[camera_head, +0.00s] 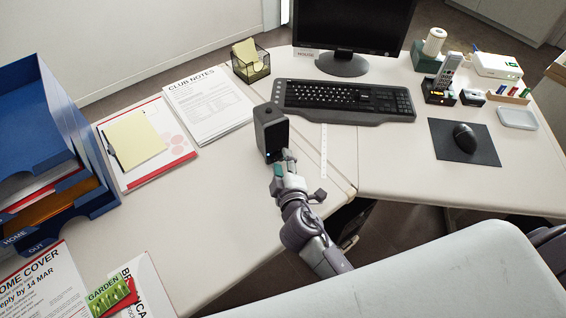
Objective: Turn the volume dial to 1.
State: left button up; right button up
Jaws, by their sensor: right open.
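A dark grey box-shaped speaker (270,131) stands upright on the desk, left of the keyboard. Its dark front panel faces toward me and to the right. I cannot make out a volume dial or any markings on it; the lower front is partly hidden by my right gripper. My right gripper (284,163) is open, with its fingertips at the lower front of the speaker. I cannot tell whether they touch it or have the dial between them. My left gripper is not in view.
A keyboard (345,99) and a white strip (323,150) lie right of the speaker. A mesh note holder (251,66) stands behind it. Papers (207,104) lie to its left, with blue trays (84,150) farther left. The desk between trays and gripper is clear.

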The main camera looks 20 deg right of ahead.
jog(key=v, duration=0.8)
dwell(0.6)
